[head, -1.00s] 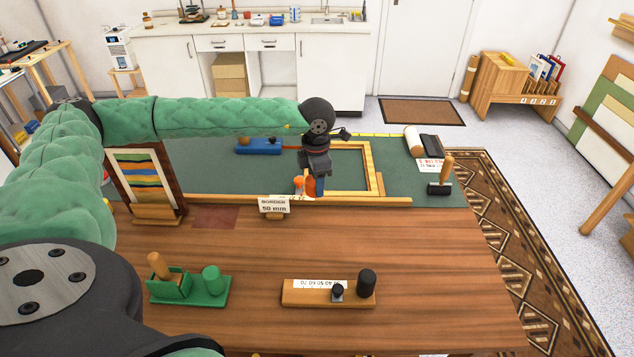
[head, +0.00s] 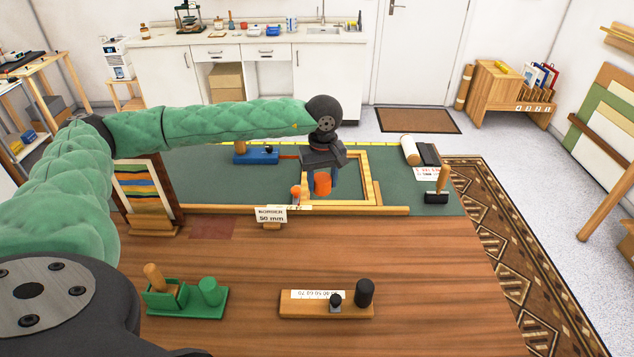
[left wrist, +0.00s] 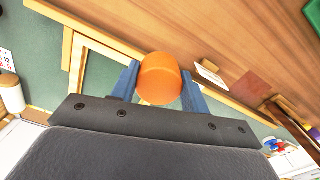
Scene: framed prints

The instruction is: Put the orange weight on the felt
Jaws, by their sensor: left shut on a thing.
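The orange weight (head: 322,184) is a smooth orange cylinder. My left gripper (head: 323,187) is shut on it, with one blue finger on each side. In the head view it is over the near part of the wooden frame; the gap below is hard to judge. The left wrist view also shows the weight (left wrist: 160,80) between the fingers. A flat dark red square (head: 212,228), which looks like the felt, lies bare on the wooden table, left of and nearer than the gripper. My right gripper is not in view.
A wooden frame (head: 375,180) lies on the green mat (head: 215,180). A small orange-topped piece (head: 296,191) and a "BORDER 50 mm" sign (head: 270,216) stand between gripper and red square. A striped print (head: 147,195) stands left of the square. The table's middle is clear.

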